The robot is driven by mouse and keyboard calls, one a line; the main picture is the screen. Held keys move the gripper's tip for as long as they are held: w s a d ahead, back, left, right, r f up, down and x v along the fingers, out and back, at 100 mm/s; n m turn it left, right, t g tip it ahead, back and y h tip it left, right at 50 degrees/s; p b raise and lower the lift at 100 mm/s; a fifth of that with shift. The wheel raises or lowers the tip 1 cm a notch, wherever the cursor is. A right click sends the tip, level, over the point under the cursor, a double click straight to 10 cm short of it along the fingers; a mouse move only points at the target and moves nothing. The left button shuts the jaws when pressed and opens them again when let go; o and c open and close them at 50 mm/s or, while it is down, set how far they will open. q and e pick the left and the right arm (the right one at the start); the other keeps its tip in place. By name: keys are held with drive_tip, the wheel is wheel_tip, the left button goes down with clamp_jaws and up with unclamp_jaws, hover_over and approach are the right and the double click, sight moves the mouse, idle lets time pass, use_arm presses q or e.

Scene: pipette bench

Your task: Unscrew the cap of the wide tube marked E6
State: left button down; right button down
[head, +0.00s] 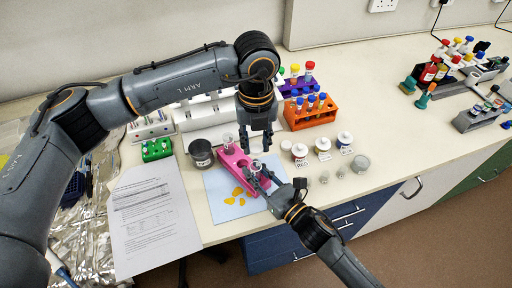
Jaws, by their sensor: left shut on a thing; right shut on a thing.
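A pink rack (227,157) stands on a light blue mat (218,187) and holds clear tubes. One tube (228,142) stands at its far end. The wide tube (256,166) is at its middle, partly hidden by my grippers; its E6 mark cannot be read. My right gripper (258,175) comes from the lower right, shut on the wide tube. My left gripper (257,150) points down from above, just over that tube, its fingers closed around its cap, which is hardly visible. Whether the cap is still on the tube cannot be told.
Yellow pieces (237,192) lie on the mat. An orange rack (311,118) of blue-capped tubes is behind. Printed paper (150,220) lies left. The bench's front edge is close.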

drive_tip(key=c, duration=1.1)
unclamp_jaws()
drive_tip(key=shift+o, duration=0.2)
